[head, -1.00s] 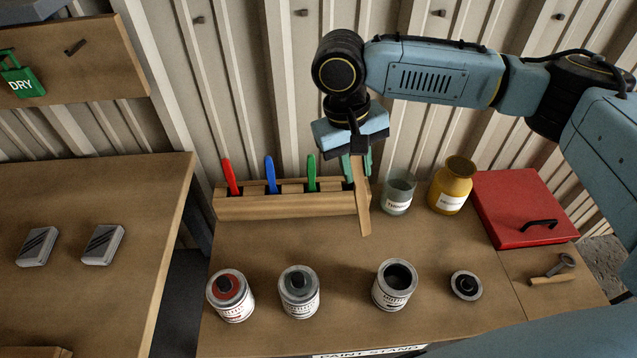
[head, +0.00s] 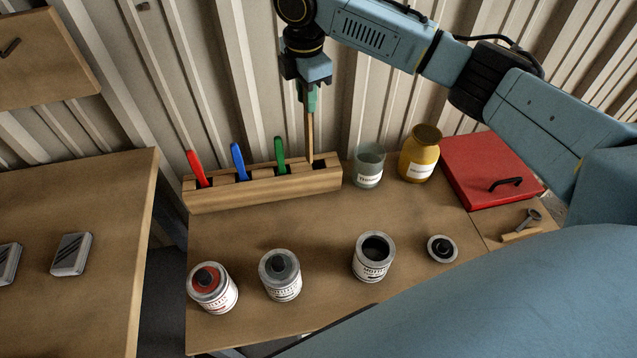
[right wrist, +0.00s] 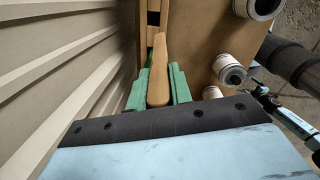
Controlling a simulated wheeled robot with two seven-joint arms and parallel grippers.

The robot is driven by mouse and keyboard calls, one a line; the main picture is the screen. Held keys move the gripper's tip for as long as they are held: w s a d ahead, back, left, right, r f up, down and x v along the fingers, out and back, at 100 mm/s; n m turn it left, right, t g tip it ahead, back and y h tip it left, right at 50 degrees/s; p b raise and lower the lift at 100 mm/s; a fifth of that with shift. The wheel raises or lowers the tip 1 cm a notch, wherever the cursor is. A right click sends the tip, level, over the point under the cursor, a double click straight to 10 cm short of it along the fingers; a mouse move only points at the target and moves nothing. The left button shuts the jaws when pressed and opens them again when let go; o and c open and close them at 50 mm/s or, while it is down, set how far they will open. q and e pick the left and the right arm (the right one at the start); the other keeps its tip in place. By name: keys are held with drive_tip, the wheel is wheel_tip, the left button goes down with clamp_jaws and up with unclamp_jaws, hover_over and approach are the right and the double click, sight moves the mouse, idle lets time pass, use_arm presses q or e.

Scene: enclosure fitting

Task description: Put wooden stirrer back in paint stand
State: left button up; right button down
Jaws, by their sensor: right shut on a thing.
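The wooden stirrer (head: 309,132) is a flat, light brown stick. My right gripper (head: 311,98) is shut on its upper part and holds it nearly upright. In the right wrist view the stirrer (right wrist: 160,72) lies between the green fingers of my right gripper (right wrist: 158,90). The wooden rack (head: 265,195) stands at the back of the bench. The stirrer's lower end is at the rack's right end, beside a dark slot (head: 322,164); I cannot tell whether it is inside the slot or just above or behind it.
Red (head: 196,165), blue (head: 237,158) and green (head: 280,152) handles stand in the rack. A glass jar (head: 368,171) and a yellow jar (head: 420,160) are close right. Paint cans (head: 280,284) stand in front. A ribbed wall (head: 235,80) is close behind. The bench between rack and cans is clear.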

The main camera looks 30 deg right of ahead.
drive_tip(key=w+d+f+n, duration=0.1)
drive_tip(key=d+f+n, duration=0.1)
drive_tip(key=f+n, duration=0.3)
drive_tip(key=w+d+f+n, duration=0.1)
drive_tip(key=d+f+n, duration=0.1)
drive_tip(key=f+n, duration=0.3)
wheel_tip(320, 180, down, 3)
drive_tip(key=shift+w+r+g+b, duration=0.15)
drive_tip(key=shift+w+g+b, duration=0.2)
drive_tip(key=shift+g, duration=0.05)
drive_tip(key=c, duration=1.3)
unclamp_jaws()
drive_tip(key=shift+o, duration=0.2)
wheel_tip(320, 180, up, 12)
drive_tip(key=shift+p, duration=0.45)
